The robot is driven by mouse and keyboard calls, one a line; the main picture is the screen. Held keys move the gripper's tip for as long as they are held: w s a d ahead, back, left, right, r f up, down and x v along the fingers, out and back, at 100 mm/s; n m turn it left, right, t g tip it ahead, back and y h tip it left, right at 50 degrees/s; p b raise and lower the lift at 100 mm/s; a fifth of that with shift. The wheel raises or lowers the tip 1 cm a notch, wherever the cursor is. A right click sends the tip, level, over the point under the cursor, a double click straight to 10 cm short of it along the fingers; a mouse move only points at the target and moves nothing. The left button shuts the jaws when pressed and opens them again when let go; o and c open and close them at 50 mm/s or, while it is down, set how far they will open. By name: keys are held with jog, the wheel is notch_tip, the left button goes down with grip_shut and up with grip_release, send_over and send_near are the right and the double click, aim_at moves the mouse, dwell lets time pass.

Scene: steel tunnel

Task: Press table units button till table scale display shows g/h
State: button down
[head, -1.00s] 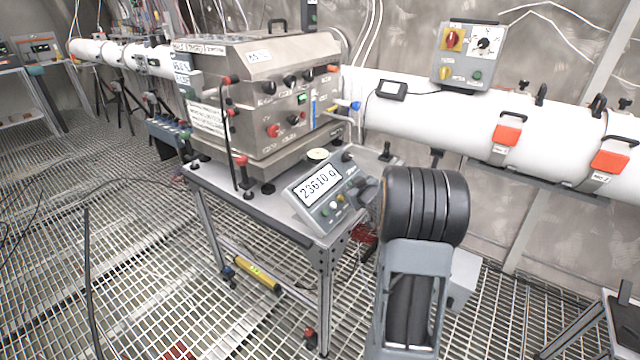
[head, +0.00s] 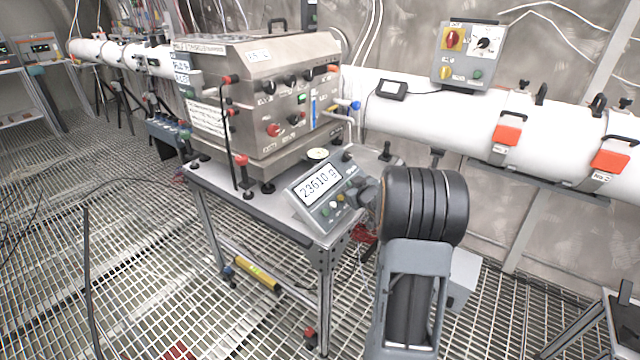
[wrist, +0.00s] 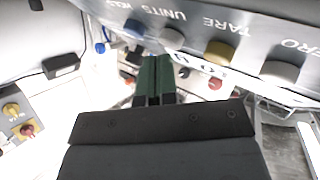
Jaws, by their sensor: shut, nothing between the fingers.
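The table scale (head: 330,195) is a grey box with a sloped front on the steel table. Its lit display (head: 319,184) reads 23610 g, with a row of small coloured buttons below.
A large steel box (head: 265,90) with knobs stands on the table (head: 230,190) behind the scale. A white pipe (head: 450,110) runs along the wall, with a switch box (head: 468,55) above it. The grating floor (head: 150,270) at left is mostly open.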

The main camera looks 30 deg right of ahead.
jog(key=shift+w+a+f, duration=0.1)
jog(key=shift+w+f, duration=0.05)
jog(key=shift+f, duration=0.1)
dwell(0.3)
jog(key=shift+s+r+p, duration=0.2)
jog(key=shift+r+p, duration=0.1)
jog(key=shift+r, duration=0.1)
jog(key=shift+s+d+r+p, duration=0.2)
jog(key=shift+r+p, duration=0.2)
jog(key=shift+p, duration=0.05)
jog(key=shift+s+d+r+p, duration=0.15)
jog(key=shift+s+r+p, duration=0.05)
jog(key=shift+r+p, duration=0.25)
jog(key=s+r+p, duration=0.1)
jog(key=s+d+r+p, duration=0.1)
jog(key=r+p, duration=0.1)
jog(key=shift+s+d+r, duration=0.1)
jog(key=shift+s, duration=0.05)
dwell(0.4)
